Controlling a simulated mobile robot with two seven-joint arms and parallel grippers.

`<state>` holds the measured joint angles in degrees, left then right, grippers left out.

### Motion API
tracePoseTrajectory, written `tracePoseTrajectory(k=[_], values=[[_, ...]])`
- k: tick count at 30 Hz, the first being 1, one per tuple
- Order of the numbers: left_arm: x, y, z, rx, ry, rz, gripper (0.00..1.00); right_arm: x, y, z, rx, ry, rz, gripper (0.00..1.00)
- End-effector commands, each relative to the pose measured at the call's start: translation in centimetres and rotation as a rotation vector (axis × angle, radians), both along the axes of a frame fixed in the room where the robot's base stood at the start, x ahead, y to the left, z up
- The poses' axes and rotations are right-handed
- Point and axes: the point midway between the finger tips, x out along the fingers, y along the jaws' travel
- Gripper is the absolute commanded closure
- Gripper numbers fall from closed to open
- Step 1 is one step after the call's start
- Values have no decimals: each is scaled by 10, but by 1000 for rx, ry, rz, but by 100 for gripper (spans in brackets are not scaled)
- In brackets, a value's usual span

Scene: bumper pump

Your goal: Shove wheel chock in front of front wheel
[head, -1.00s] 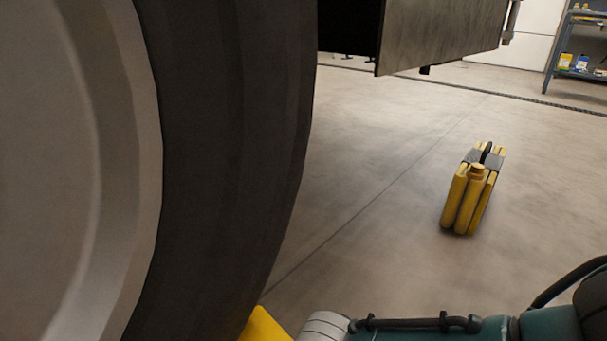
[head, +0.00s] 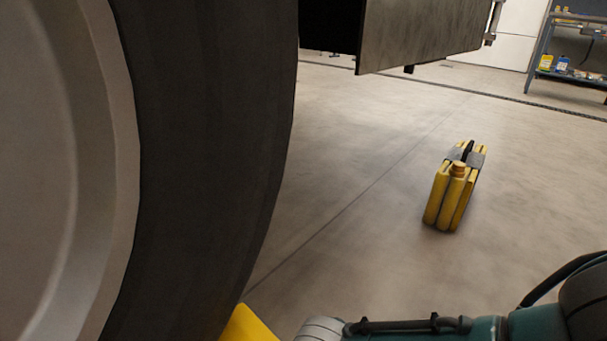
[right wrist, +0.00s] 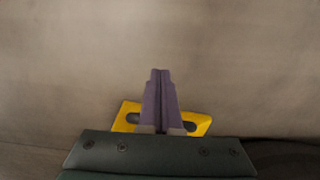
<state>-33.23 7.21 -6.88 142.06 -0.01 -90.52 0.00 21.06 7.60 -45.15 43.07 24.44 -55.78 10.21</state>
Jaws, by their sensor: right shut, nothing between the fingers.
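The front wheel (head: 205,150) fills the left of the head view, a big dark tire around a pale hub. The yellow wheel chock (head: 247,327) shows at the bottom edge of the head view, close by the tire's lower edge; most of it is cut off. In the right wrist view, the chock (right wrist: 197,123) lies on the floor, partly hidden behind my right gripper (right wrist: 160,78). Its fingers are shut with nothing between them and overlap the chock's middle; I cannot tell whether they touch it. My left gripper is not in view.
A yellow jug-like object (head: 455,188) stands on the floor to the right. The vehicle's dark panel (head: 420,32) hangs above the floor behind the wheel. A shelf (head: 575,55) stands at the far right. The floor between wheel and jug is clear.

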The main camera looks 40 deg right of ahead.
Motion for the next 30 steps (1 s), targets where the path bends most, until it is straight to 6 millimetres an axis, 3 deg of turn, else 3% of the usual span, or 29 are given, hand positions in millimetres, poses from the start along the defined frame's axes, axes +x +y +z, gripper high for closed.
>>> tracePoseTrajectory(k=[5,30], values=[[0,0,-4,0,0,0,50,-4,-2,-6,0,0,0,100],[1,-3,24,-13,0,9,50,-27,-11,6,-1,0,0,100]])
